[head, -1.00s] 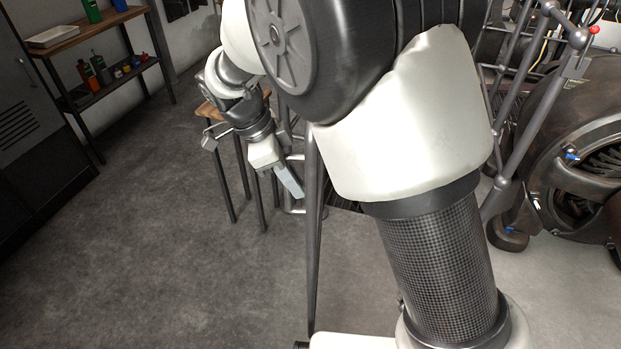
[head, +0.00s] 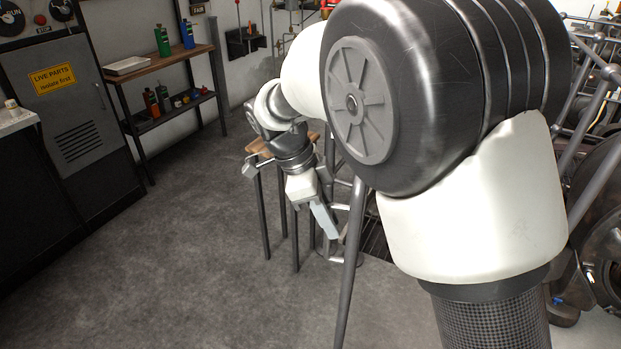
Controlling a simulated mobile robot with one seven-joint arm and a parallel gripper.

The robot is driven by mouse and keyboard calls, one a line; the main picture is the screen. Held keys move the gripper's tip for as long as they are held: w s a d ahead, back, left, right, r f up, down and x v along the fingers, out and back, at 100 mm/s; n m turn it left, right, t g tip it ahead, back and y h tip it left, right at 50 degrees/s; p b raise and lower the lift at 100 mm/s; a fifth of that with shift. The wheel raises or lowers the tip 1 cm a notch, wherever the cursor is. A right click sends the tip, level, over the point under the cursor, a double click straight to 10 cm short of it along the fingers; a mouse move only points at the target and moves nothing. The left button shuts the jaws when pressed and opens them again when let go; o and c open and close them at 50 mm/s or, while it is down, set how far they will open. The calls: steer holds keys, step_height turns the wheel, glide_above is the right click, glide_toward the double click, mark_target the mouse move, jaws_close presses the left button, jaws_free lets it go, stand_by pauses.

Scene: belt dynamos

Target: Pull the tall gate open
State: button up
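A tall grey metal post (head: 348,262) with thin rails beside it rises just left of my upper arm. It looks like part of the tall gate, but my arm covers most of what stands behind it, so I cannot tell how far the gate is open. My gripper (head: 325,221) points downward just left of the post and rails. One pale finger shows clearly. The other finger is not clear, and I cannot tell whether the gripper touches a bar or holds anything.
A wooden-topped stool or small table (head: 257,146) stands behind my gripper. A shelf (head: 165,64) with bottles and a grey cabinet (head: 68,115) stand at the left wall. Dark machinery (head: 598,225) with pipe rails is at right. The floor at left is clear.

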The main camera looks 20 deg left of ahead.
steer(key=p+v, duration=0.3)
steer(key=v, duration=1.1)
